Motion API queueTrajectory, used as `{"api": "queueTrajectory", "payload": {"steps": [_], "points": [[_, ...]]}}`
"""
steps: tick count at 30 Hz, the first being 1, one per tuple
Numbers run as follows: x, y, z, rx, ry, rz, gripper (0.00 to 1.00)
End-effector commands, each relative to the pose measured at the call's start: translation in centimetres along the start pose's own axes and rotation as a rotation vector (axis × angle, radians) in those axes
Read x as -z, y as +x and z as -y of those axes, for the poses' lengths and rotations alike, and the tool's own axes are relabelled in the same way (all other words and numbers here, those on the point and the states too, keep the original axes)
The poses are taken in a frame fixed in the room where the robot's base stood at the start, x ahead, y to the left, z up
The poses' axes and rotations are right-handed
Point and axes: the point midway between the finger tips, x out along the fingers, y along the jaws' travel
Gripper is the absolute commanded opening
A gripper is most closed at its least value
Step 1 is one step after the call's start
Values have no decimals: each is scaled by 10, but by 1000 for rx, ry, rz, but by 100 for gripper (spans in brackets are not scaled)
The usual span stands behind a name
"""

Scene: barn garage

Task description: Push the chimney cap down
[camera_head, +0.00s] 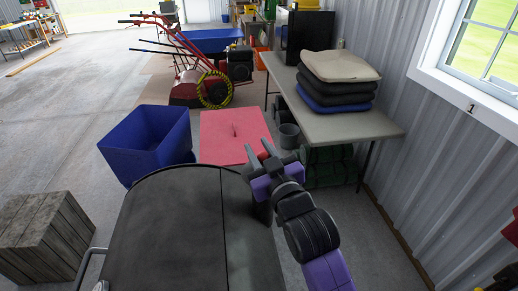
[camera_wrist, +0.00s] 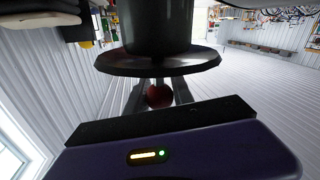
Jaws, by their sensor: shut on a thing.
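A black chimney (camera_wrist: 158,32) with a dark, wide disc-shaped cap (camera_wrist: 110,64) shows upside down in the wrist view. A red round knob (camera_wrist: 159,95) sits on the cap's top side. My gripper (camera_wrist: 162,90) is shut on the knob, one finger on either side of it. In the head view my gripper (camera_head: 260,151) is at the right side of the large dark barrel-shaped body (camera_head: 175,225), with a bit of red between the fingers. The cap is mostly hidden there.
A grey table (camera_head: 345,124) with stacked cushions (camera_head: 338,85) stands at the right, near the wall. A blue bin (camera_head: 147,145) and a red flat-topped thing (camera_head: 230,130) are beyond the barrel. A wooden crate (camera_head: 42,235) is at the left. The floor at far left is open.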

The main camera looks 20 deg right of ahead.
Motion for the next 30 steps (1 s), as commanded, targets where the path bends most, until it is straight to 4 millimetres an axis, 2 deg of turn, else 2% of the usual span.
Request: {"api": "queueTrajectory", "payload": {"steps": [1,3,4,14,17,27,30], "points": [[-8,0,2,3,1,18,35],[-8,0,2,3,1,18,48],[-8,0,2,3,1,17,50],[-5,-3,1,2,1,11,50],[-6,-12,2,2,2,11,50],[-7,-65,2,3,2,12,50],[-6,-74,2,3,2,13,50]]}}
